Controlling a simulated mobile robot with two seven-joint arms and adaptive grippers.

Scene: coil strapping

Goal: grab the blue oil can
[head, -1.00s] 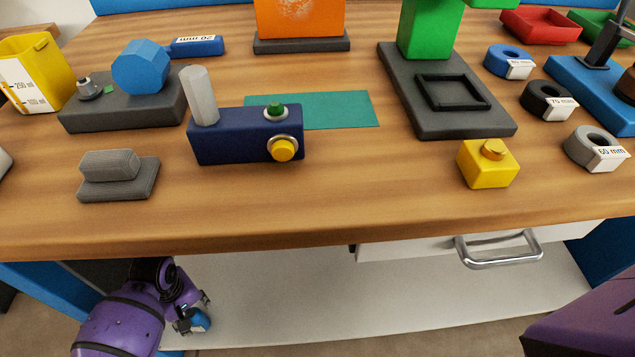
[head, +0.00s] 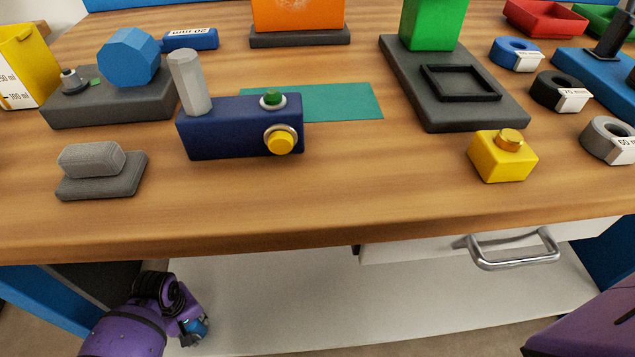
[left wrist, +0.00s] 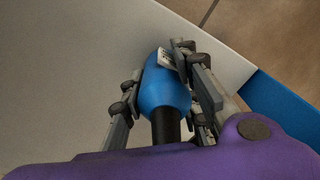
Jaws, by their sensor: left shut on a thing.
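The blue oil can (left wrist: 164,85) shows in the left wrist view as a rounded blue body with a black neck and a white label. It lies between the fingers of my left gripper (left wrist: 160,90), which is shut on it. In the head view the can (head: 196,328) is a small blue patch at the bottom left, partly hidden by my left gripper (head: 192,332). Both are below the level of the table top, over the white lower shelf. My right gripper is not in view; only part of my right arm shows at the lower right.
The wooden table (head: 330,200) spans the view, its front edge above my left gripper. A drawer with a metal handle (head: 512,250) is under it at right. The white lower shelf (head: 290,300) is bare. A dark blue box (head: 225,135) and yellow block (head: 500,158) stand on top.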

